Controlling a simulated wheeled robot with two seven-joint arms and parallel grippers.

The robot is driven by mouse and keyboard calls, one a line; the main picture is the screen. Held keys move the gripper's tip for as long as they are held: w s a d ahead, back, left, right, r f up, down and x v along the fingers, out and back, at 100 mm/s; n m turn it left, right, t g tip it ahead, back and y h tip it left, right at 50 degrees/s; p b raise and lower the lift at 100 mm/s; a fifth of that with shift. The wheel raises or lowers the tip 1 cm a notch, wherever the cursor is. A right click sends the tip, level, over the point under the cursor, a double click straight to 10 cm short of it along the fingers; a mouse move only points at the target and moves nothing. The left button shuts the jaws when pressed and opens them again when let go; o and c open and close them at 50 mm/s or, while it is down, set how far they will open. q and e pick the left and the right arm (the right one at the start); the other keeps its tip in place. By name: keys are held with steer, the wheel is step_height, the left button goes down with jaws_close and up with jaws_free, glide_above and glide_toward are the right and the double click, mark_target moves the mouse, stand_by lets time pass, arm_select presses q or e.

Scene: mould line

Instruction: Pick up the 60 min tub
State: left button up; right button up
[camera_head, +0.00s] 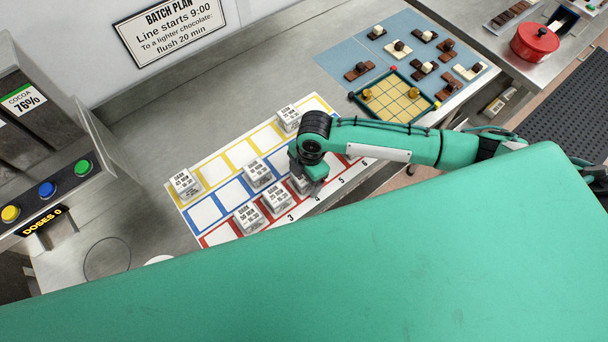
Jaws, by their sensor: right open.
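My right gripper (306,180) points down over the red row of the planning board (240,153). It is open around or just above a small white tub (299,186), which it mostly hides. I cannot read that tub's label or tell whether the fingers touch it. Other white labelled tubs stand on the board: two in the red row (248,219) (277,199), one in the blue row (257,173), and two in the yellow row (183,183) (289,117). Their print is too small to tell surely which reads 60 min. My left gripper is not in view.
A blue mat (345,62) with chocolate pieces and a yellow gridded tray (398,101) lie behind my right arm. A button panel (46,189) stands at the left. A red pot (535,41) is at the far right. Bare counter (150,130) lies behind the board.

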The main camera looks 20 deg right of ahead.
steer(key=c, duration=1.1)
steer(key=shift+r, duration=0.5)
step_height(320, 180, up, 26)
steer(key=p, duration=0.3)
